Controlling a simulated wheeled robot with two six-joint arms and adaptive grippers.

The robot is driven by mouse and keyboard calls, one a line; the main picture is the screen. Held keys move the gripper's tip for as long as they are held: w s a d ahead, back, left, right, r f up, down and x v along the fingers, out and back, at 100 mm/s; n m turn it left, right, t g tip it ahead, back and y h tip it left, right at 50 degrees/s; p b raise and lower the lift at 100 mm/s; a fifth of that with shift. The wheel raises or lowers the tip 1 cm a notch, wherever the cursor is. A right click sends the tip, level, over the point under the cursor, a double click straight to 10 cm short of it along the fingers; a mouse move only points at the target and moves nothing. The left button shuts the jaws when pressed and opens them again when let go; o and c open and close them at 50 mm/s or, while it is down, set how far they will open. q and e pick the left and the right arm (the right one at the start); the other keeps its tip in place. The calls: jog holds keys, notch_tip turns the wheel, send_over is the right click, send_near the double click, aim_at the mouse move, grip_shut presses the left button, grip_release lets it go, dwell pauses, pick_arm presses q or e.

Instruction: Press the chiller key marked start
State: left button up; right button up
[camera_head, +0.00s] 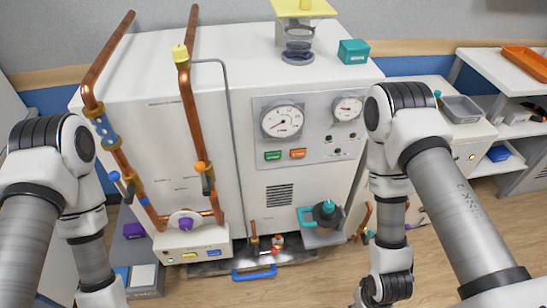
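A large white cabinet (170,130) stands ahead of me, with a grey front panel (325,117). The panel carries a green key (272,155) and an orange key (298,153) side by side below a round gauge (282,121). Their lettering is too small to read. A small white box (188,243) low on the left also has coloured keys, including a yellow one (189,255) and a blue one (214,252), with unreadable marks. I cannot tell from lettering which key is start. My arms hang at both sides; their grippers are out of the frame.
Copper pipes (188,100) with valves run down the cabinet's left side. A teal-capped dark fitting (327,212) juts out low at the right. A blue-handled tray (254,273) lies near the floor. Shelves stand at right with an orange tray (527,62). Space before the panel is clear.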

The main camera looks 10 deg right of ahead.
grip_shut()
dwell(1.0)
